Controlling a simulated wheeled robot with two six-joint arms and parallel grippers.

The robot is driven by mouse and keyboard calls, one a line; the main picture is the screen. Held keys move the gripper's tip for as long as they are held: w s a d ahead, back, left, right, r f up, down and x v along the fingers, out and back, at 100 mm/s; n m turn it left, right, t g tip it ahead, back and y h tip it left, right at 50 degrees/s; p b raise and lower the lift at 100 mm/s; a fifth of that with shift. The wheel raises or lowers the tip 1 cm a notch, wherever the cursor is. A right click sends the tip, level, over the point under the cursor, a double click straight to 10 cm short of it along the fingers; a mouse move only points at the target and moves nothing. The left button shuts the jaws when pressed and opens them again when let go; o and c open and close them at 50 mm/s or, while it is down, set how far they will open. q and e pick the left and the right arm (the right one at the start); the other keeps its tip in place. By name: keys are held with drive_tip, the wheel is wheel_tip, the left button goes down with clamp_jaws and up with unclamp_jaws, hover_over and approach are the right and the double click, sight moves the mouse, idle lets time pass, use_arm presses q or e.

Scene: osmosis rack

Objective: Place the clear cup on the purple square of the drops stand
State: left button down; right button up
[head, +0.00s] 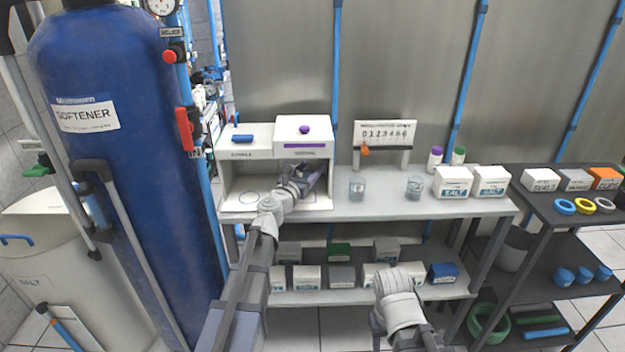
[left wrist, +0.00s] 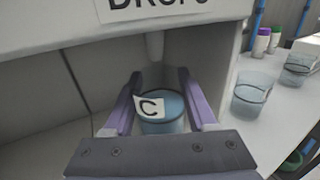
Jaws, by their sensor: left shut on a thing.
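A clear cup with a "C" label and bluish contents (left wrist: 163,125) sits between the purple-lined fingers of my left gripper (left wrist: 160,98), which is shut on it. In the head view this left gripper (head: 308,182) reaches into the right bay of the white stand (head: 226,185), where the arm and fingers hide the cup. The cup is upright below a pale nozzle (left wrist: 155,46) under the "DROPS" sign (left wrist: 150,8).
Two other clear cups (head: 357,188) (head: 414,187) stand on the bench right of the stand. Beyond are purple- and green-capped bottles (head: 435,158) and white salt boxes (head: 452,182). The blue softener tank (head: 120,200) stands left.

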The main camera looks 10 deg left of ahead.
use_arm(q)
drive_tip(key=shift+f+b, duration=1.65)
drive_tip(key=shift+f, duration=0.1)
drive_tip(key=shift+f, duration=0.2)
drive_tip(key=shift+c, duration=2.4)
unclamp_jaws()
drive_tip(key=shift+r, duration=0.1)
drive_tip(key=shift+r, duration=0.1)
drive_tip(key=s, duration=0.4)
drive_tip(key=s+a, duration=0.1)
drive_tip(key=s, duration=0.3)
drive_tip(key=s+a, duration=0.1)
drive_tip(key=s, duration=0.3)
drive_tip(key=shift+a, duration=0.15)
